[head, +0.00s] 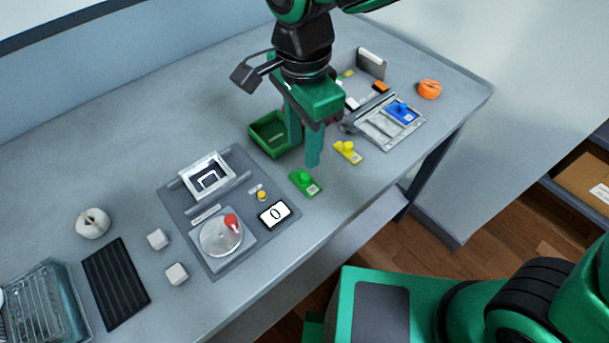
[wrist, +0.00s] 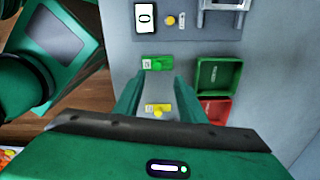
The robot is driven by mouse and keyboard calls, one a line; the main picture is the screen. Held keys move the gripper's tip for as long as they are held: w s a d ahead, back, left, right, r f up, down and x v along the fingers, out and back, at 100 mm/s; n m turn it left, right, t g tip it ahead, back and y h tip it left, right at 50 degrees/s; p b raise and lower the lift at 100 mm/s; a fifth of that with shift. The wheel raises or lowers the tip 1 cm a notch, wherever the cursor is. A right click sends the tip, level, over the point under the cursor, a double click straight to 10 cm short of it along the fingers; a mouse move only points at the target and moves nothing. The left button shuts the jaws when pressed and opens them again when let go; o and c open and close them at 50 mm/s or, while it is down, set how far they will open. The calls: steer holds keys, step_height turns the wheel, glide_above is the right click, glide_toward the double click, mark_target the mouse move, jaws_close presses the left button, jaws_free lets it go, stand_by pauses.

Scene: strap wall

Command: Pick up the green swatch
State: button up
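The green swatch (head: 306,183) is a small flat green piece with a round knob and a pale label. It lies on the grey table beside the dark grey board, and it also shows in the wrist view (wrist: 157,63) beyond my fingertips. My gripper (head: 304,155) points down above the table, behind the green swatch in the head view. Its two fingers are apart with nothing between them, and both show in the wrist view (wrist: 157,84). A yellow swatch (head: 348,152) of similar shape lies to the right. A blue swatch (head: 402,111) lies in a grey tray (head: 375,133).
A green bin (head: 263,147) stands behind the gripper, with a red bin (wrist: 215,111) beside it. The table's front edge is near the green swatch.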

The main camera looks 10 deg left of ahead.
mark_target(305, 174)
steer(key=shift+d+f, duration=0.2)
steer(key=shift+f, duration=3.95)
jaws_close()
